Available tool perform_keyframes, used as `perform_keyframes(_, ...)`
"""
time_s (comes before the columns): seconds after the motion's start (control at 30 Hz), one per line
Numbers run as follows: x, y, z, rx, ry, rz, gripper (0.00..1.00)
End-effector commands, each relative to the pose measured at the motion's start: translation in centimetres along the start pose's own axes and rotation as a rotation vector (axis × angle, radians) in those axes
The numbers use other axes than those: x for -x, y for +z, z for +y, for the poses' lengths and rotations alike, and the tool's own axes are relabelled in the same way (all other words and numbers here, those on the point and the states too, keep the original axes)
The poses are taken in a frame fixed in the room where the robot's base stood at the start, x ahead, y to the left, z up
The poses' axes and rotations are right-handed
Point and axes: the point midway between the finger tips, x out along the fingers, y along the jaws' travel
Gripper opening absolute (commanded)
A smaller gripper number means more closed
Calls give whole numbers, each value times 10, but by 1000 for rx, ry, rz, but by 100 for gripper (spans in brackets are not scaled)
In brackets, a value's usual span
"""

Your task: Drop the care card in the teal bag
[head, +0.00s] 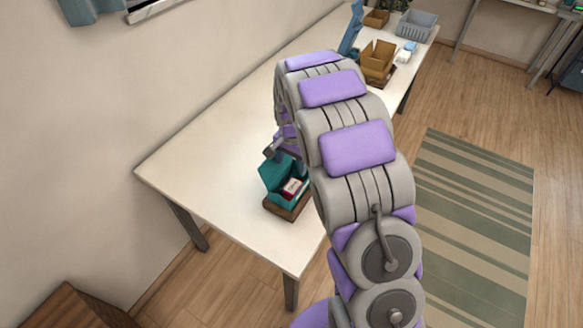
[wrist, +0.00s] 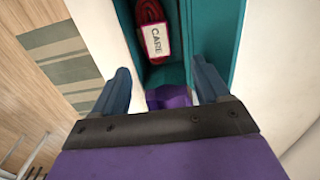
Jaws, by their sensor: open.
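The teal bag (head: 272,176) stands open on a small wooden board (head: 283,208) near the table's front edge. In the wrist view the teal bag (wrist: 222,35) has a coiled red cord (wrist: 150,12) inside it. The care card (wrist: 157,40), white with a red border and the word CARE, lies inside the bag on or against the cord. My gripper (wrist: 161,66) is open, its two dark blue fingers apart with the card beyond them, not between them. In the head view my arm hides part of the bag's surroundings.
The long white table (head: 208,140) is clear to the left of the bag. At its far end are a cardboard box (head: 377,58), a grey basket (head: 417,24) and a blue upright item (head: 351,30). A striped rug (head: 470,215) lies on the floor to the right.

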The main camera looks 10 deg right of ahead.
Motion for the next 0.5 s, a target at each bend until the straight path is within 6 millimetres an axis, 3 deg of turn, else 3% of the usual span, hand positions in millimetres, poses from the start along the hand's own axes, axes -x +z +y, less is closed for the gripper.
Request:
perform_keyframes(0.03, 14, -1, -1, 0, -2, 3, 75)
perform_keyframes(0.3, 75, 0, -1, -1, -1, 2, 75)
perform_keyframes(0.5, 110, 0, -1, -1, 1, 0, 75)
